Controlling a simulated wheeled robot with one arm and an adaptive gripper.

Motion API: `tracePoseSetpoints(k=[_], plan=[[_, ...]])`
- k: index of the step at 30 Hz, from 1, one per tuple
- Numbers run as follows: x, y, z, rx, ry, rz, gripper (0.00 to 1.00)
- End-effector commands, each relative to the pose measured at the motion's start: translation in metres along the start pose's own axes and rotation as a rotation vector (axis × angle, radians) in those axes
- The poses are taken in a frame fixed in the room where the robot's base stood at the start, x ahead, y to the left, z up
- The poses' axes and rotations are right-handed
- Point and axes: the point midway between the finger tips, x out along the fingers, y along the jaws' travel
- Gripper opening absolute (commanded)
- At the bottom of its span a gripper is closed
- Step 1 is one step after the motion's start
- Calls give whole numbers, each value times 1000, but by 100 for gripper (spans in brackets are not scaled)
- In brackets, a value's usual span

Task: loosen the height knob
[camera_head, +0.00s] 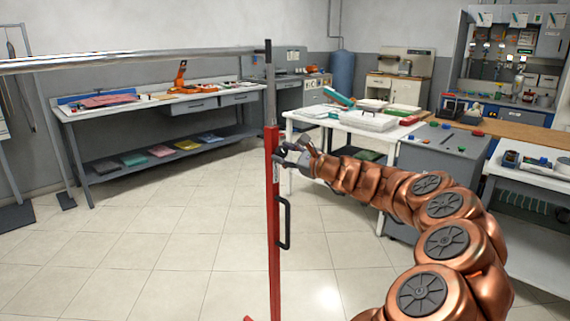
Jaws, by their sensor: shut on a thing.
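A red upright post (273,230) stands in front of me, with a thinner grey post (269,85) rising from its top to a horizontal metal rail (130,59). My gripper (284,154) is at the upper part of the red post, on its right side. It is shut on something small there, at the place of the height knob. The knob itself is mostly hidden by the fingers, so its shape cannot be made out. A black handle (286,222) is fixed to the right side of the red post, lower down.
A long workbench (160,107) with a lower shelf stands at the back left. A white table (335,122) with boxes and a grey cabinet (440,150) stand behind my arm on the right. The tiled floor (130,240) is clear at left and centre.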

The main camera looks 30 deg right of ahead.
Motion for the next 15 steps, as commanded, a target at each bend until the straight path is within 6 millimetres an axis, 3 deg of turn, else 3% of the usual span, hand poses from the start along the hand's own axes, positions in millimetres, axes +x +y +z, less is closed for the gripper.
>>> tracePoseSetpoints(k=[15], plan=[[0, 4, -4, -491, -3, 0, 8]])
